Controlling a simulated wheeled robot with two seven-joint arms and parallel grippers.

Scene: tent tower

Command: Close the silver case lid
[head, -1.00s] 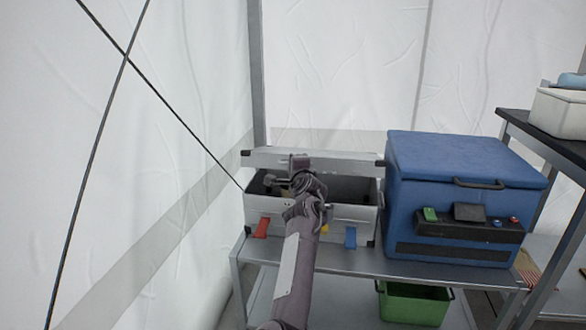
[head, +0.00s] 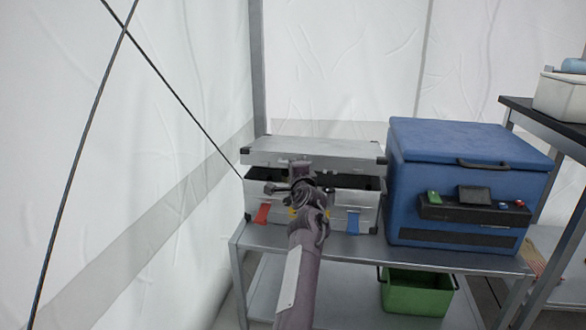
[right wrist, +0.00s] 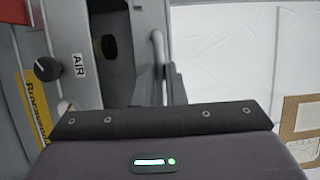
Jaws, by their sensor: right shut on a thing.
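The silver case (head: 340,200) stands on the metal table with red and blue tags on its front. Its lid (head: 325,149) is tilted down toward the body, with a dark gap still showing along the front. My right gripper (head: 298,172) is at the middle of the lid's front edge and hides part of it. In the right wrist view my right gripper (right wrist: 159,85) is shut around a pale curved bar (right wrist: 157,45), which looks like the lid's handle. My left gripper is not in view.
A blue cooler (head: 465,180) stands close to the case's right side. A green crate (head: 415,293) sits on the shelf below the metal table (head: 345,248). White tent walls (head: 330,60) rise behind and at left. A darker table (head: 545,130) stands at far right.

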